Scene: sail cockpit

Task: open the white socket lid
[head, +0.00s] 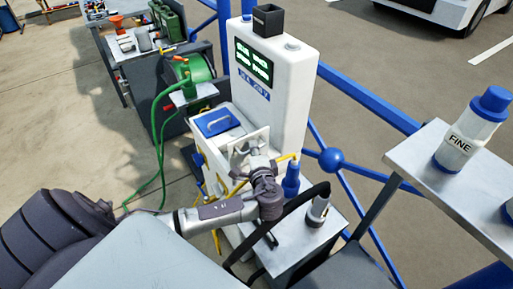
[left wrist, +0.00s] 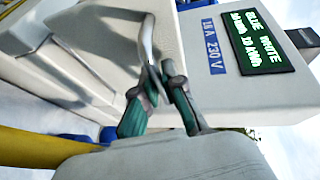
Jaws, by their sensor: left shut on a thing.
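The socket under the lid is hidden. My right gripper is in neither view.
A blue lid (head: 217,122) with a handle lies left of the white one. A blue plug (head: 291,180) and a dark cable (head: 297,201) are to the right. A shelf at right holds a white bottle with a blue cap (head: 469,130). Blue railings (head: 365,100) run behind.

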